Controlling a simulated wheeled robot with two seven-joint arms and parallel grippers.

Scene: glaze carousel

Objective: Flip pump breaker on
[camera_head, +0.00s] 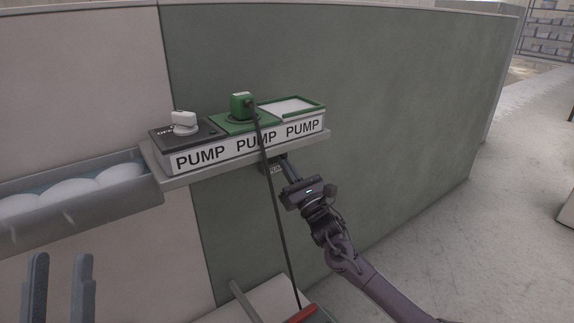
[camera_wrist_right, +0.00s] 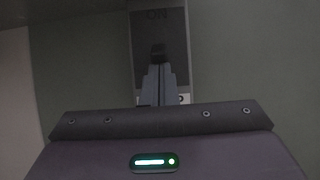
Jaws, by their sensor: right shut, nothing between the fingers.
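The pump breaker (camera_head: 272,169) is a small dark box under the shelf, mostly hidden by my right gripper in the head view. In the right wrist view the breaker's dark plate (camera_wrist_right: 178,42) is marked ON at the top. Its black toggle (camera_wrist_right: 158,50) stands just beyond my fingertips. My right gripper (camera_head: 284,164) is shut and empty, its fingertips (camera_wrist_right: 158,68) at or just below the toggle; I cannot tell whether they touch. My left gripper (camera_head: 60,256) shows two upright, parted fingers at the lower left, open and empty, far from the breaker.
A shelf (camera_head: 160,178) above the breaker carries a black unit with a white knob (camera_head: 184,122), a green plug (camera_head: 242,104) and a green-framed pad (camera_head: 293,107). A black cable (camera_head: 275,215) hangs beside my right gripper. A grey trough (camera_head: 140,203) with white lumps is left.

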